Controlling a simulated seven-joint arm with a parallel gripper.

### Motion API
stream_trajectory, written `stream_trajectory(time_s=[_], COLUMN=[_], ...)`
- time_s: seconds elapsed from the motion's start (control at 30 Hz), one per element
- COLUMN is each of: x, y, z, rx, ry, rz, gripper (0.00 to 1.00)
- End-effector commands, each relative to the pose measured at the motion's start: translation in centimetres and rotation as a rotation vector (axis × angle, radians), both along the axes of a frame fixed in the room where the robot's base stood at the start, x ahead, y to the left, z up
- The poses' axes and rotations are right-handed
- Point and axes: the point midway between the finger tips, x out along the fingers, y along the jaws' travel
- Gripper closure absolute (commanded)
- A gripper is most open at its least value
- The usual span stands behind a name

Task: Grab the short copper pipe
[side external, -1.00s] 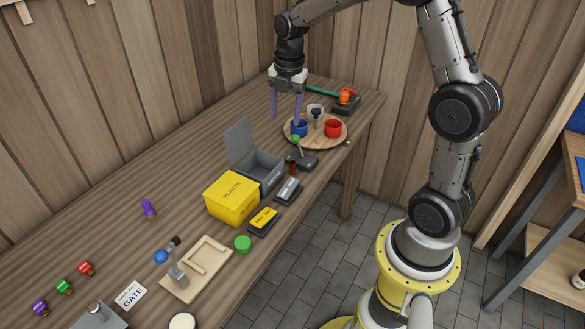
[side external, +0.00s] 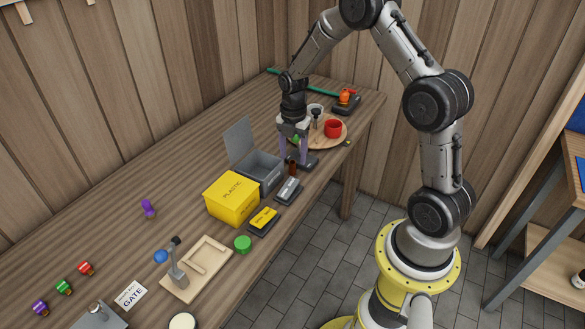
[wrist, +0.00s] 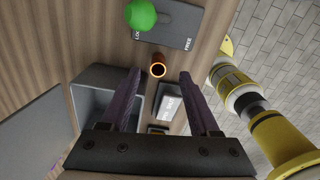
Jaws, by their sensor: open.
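The short copper pipe (side external: 292,169) stands upright on the workbench, small and dark brown in the side view. In the wrist view I look down on its end, a glowing copper-coloured ring (wrist: 157,71) with a dark hollow. My gripper (side external: 293,161) points down just above the pipe, its two purple fingers apart. Nothing is held. I cannot tell exactly how far the fingertips are above the pipe.
A grey lever base (side external: 308,161) with a green knob (wrist: 140,14) stands close beside the pipe. A round wooden tray (side external: 338,142) with cups lies behind.

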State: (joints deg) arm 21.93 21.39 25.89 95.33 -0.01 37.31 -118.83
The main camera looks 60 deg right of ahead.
Motion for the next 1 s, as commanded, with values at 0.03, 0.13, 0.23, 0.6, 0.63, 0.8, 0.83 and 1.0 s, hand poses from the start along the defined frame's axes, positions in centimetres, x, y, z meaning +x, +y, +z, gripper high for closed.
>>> stream_trajectory(time_s=[0.03,0.13,0.23,0.6,0.63,0.8,0.83,1.0], x=[0.0,0.2,0.2,0.3,0.3,0.3,0.3,0.3], y=[0.0,0.0,-0.1,-0.1,-0.1,-0.1,-0.1,-0.1], z=[-0.8,-2.4,-3.6,-4.5,-4.5,-4.5,-4.5,-4.4], rx=[0.002,0.002,0.002,0.001,0.001,0.001,0.001,0.001], ry=[0.005,0.006,0.005,0.001,0.001,0.001,0.001,0.001], rz=[0.0,0.0,0.0,0.0,0.0,0.0,0.0,0.0], gripper=[0.38,0.38,0.38,0.4,0.45,0.76,0.81,1.0])
